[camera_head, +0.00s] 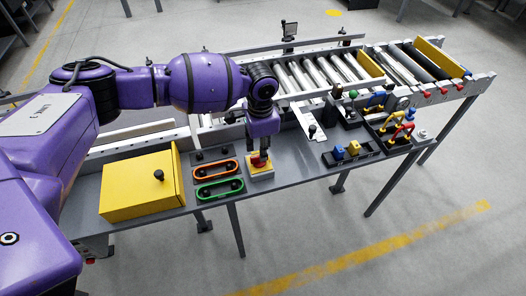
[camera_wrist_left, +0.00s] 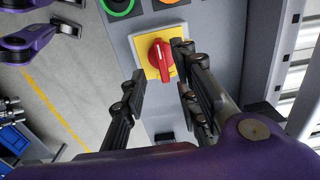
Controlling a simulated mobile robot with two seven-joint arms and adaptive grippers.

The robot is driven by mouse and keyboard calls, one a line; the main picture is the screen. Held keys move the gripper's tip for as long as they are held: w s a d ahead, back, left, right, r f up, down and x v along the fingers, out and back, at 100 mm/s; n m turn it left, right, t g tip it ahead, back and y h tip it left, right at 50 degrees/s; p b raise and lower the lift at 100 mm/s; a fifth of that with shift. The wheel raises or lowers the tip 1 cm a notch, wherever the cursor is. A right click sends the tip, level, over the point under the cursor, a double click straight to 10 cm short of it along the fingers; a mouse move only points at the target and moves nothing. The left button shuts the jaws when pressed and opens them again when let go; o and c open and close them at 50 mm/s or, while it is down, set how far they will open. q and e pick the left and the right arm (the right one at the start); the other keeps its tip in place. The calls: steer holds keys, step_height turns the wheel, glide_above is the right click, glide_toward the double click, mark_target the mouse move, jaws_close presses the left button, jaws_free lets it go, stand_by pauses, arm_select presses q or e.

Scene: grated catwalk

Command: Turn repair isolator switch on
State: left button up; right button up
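The repair isolator switch has a red rotary knob (camera_wrist_left: 160,57) on a yellow plate (camera_wrist_left: 148,38), set on a light grey box. In the head view the red knob (camera_head: 259,159) and yellow plate (camera_head: 260,169) show on the grey bench, partly covered by my gripper. My left gripper (camera_head: 257,150) points down over the switch. I cannot tell whether a fingertip touches the knob. My right gripper is not in view.
A yellow box (camera_head: 130,200) with a black knob stands left. Orange (camera_head: 216,170) and green (camera_head: 219,188) framed panels sit beside the switch. Right are padlocks (camera_head: 353,149) and a lever (camera_head: 312,131). A roller conveyor (camera_head: 320,72) runs behind.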

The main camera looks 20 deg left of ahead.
arm_select(q)
steer(key=f, duration=0.2)
steer(key=shift+w+a+f, duration=0.1)
steer(key=shift+w+f, duration=0.1)
steer(key=shift+f, duration=0.6)
jaws_close()
